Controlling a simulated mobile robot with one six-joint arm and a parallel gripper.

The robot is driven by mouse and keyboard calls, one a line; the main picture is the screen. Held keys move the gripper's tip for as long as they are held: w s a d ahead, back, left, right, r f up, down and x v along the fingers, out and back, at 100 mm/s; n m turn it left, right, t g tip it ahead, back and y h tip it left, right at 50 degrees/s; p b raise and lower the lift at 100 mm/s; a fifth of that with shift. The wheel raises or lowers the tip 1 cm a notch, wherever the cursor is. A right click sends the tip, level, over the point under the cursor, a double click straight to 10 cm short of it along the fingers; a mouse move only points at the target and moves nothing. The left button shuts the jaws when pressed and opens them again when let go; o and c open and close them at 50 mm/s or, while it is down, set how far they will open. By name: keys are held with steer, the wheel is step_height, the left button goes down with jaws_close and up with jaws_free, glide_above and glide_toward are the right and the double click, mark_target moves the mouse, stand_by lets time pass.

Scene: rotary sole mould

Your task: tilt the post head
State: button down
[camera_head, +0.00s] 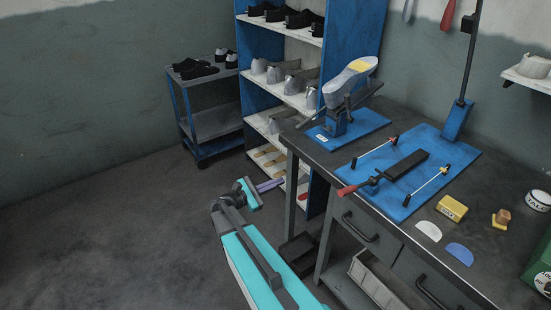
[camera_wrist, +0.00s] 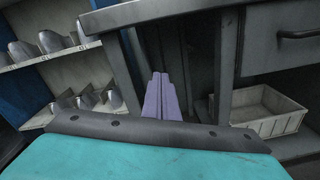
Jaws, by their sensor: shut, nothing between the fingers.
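The post (camera_head: 338,122) is blue and stands on a blue plate on the workbench. Its head (camera_head: 350,85) carries a grey shoe form with its sole facing up and a yellow patch on it. The head sits tilted, its right end higher. A dark bar (camera_head: 313,119) sticks out at its lower left. My gripper (camera_head: 280,182) is below and left of the post, in front of the bench's left end, apart from it. Its lavender fingers (camera_wrist: 160,80) are shut together and empty in the wrist view. The post is not in the wrist view.
A shoe shelf (camera_head: 292,90) stands behind my gripper. Floor at left is clear.

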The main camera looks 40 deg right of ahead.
steer(key=s+a+f+m+y, duration=0.2)
steer(key=s+a+f+y, duration=0.1)
steer(key=s+a+f, duration=0.3)
steer(key=s+a+f+m+g+y, duration=0.1)
steer(key=s+a+f+y, duration=0.2)
steer(key=f, duration=0.5)
steer(key=s+a+f+m+y, duration=0.2)
steer(key=s+a+f, duration=0.3)
steer(key=f, duration=0.3)
steer(key=s+a+f+m+g+y, duration=0.1)
steer(key=s+a+f+m+y, duration=0.3)
steer(key=s+a, duration=0.4)
steer(key=s+a+f+m+g+y, duration=0.1)
steer(key=s+a+f+m+y, duration=0.2)
steer(key=a, duration=1.3)
steer(key=s+f+y, duration=0.2)
steer(key=s+f, duration=0.1)
steer(key=s, duration=0.2)
steer(key=shift+s+m, duration=0.25)
steer(key=shift+m, duration=0.15)
steer(key=shift+f, duration=0.1)
